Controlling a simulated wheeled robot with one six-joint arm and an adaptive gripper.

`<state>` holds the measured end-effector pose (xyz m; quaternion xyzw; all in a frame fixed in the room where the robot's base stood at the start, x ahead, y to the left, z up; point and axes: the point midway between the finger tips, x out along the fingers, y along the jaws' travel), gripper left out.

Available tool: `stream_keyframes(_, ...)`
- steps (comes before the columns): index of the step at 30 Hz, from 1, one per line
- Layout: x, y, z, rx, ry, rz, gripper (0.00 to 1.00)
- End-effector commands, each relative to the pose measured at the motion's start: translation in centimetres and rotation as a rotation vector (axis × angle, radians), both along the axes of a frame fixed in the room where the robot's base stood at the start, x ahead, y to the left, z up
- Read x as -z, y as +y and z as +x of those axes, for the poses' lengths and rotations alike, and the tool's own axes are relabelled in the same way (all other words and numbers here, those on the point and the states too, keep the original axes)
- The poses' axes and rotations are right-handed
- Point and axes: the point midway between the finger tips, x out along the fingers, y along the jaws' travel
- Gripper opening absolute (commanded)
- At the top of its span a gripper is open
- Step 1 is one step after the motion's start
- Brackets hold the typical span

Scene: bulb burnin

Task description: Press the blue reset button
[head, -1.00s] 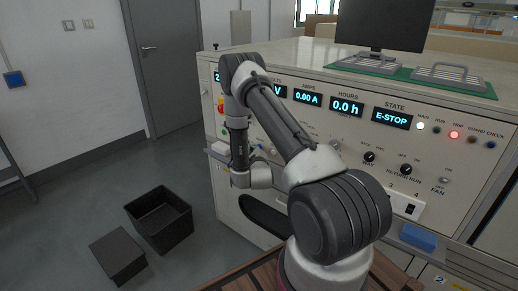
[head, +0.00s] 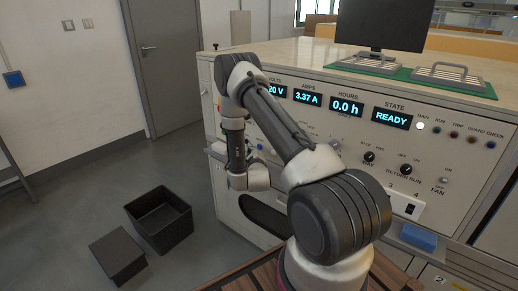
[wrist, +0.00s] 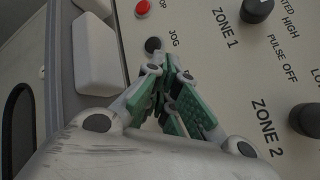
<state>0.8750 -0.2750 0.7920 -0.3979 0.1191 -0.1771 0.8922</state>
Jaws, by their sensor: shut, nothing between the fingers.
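A small blue button (head: 260,146) shows on the front panel in the head view, just right of my wrist; its label is too small to read. It is not visible in the wrist view. My gripper (wrist: 172,78) is shut and empty, its green-padded fingers together in front of the panel. In the head view my arm largely hides the gripper. The STATE display (head: 392,116) reads READY.
A red button (wrist: 142,8) is above the black one. Black knobs for ZONE 1 (wrist: 257,10) and ZONE 2 (wrist: 306,119) are to the right. A pale block (wrist: 96,55) protrudes at left. A black open bin (head: 160,220) stands on the floor.

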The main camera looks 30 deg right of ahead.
Motion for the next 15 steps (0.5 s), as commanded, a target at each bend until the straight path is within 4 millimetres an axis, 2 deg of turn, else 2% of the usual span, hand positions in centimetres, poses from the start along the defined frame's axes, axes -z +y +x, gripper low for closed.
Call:
stream_keyframes(7, 0.0, 0.4, -0.1, -0.001, -0.001, 0.0, 0.0)
stream_keyframes(15, 0.0, 2.9, -1.0, -0.002, 0.001, 0.0, 0.0)
